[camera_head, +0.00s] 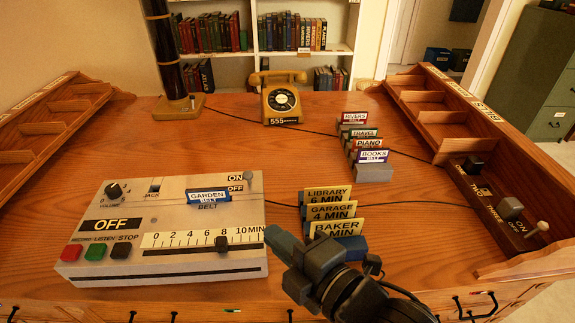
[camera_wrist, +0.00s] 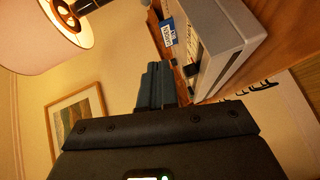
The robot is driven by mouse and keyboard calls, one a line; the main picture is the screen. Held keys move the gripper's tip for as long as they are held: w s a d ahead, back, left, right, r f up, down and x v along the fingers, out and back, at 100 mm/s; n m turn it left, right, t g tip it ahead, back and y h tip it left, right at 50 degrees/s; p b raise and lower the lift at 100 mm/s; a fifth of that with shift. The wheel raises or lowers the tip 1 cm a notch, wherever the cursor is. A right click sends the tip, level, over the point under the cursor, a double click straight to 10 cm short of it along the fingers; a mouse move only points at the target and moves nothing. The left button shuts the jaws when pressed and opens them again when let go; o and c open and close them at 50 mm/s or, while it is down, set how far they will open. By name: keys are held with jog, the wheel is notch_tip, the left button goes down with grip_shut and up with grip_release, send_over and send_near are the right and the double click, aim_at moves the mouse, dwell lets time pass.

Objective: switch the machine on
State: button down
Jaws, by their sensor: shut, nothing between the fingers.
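The machine (camera_head: 200,210) is a pale grey box at the left of the desk. Its display (camera_head: 110,225) reads OFF. A small toggle with a pale knob (camera_head: 248,177) stands at its top right corner beside ON and OFF labels. A blue GARDEN card (camera_head: 208,196) sits in its belt slot. Red, green and black buttons and a minute slider (camera_head: 222,243) are on its front part. My gripper (camera_head: 277,238) is shut and empty, just right of the machine's front right corner. In the wrist view the shut fingers (camera_wrist: 156,84) are beside the machine (camera_wrist: 228,40).
Yellow-labelled cards (camera_head: 330,212) stand close right of my gripper, with more cards (camera_head: 372,157) behind. A telephone (camera_head: 283,98) and a lamp (camera_head: 178,60) are at the back. A dark panel (camera_head: 495,205) on the right has its own ON/OFF switch. The desk's middle is clear except cables.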

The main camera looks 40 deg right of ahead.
jog(key=shift+w+d+r+n, duration=0.3)
jog(key=shift+w+d, duration=0.45)
jog(key=shift+d, duration=0.15)
jog(key=shift+w, duration=0.1)
send_near(249, 179)
jog(key=w+a, duration=0.1)
jog(key=a, duration=0.1)
jog(key=w+a+p, duration=0.1)
jog(key=w+a, duration=0.1)
jog(key=shift+w+a+r, duration=0.1)
jog(key=shift+w, duration=0.1)
jog(key=w+d, duration=0.2)
jog(key=shift+w+f, duration=0.3)
jog(key=shift+f, duration=0.1)
jog(key=shift+w+d+f, duration=0.15)
jog(key=shift+w+d, duration=0.2)
jog(key=shift+w+p, duration=0.1)
jog(key=shift+p, duration=0.3)
